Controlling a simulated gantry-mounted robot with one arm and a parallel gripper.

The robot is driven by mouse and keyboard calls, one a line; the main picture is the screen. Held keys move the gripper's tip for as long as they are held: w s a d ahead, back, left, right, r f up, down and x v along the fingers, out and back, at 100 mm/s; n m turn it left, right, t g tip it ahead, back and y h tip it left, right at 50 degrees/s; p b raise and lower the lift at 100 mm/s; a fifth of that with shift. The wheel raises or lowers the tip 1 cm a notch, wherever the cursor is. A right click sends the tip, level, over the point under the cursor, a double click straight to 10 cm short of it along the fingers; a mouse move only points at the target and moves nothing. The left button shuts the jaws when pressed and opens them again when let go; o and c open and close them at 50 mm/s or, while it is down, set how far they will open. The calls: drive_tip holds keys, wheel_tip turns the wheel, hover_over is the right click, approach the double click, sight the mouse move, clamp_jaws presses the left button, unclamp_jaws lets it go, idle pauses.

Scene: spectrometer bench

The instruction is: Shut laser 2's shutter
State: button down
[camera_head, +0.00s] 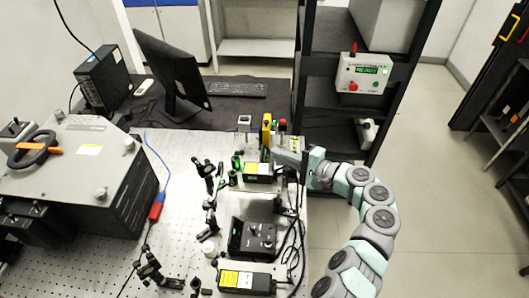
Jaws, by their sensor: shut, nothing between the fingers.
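Two black laser boxes with yellow labels stand on the perforated bench: one at the back (258,172) and one at the front edge (246,280). Their numbers are too small to read, so I cannot tell which is laser 2. My gripper (275,153) is shut and empty. It reaches in from the right beside the back laser, near a yellow upright part (266,131). I cannot tell whether it touches anything. The shutters are too small to make out, and the gripper and arm hide part of the back laser's surroundings.
A black control box (253,238) sits between the lasers, with dark cables to its right. Several optic mounts (205,172) stand on the left. A large grey box (75,165) fills the bench's left side. A black rack (314,85) holding a control panel (362,74) stands behind my arm.

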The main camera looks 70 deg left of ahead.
drive_tip(key=v, duration=0.5)
drive_tip(key=shift+f, duration=0.15)
idle(0.4)
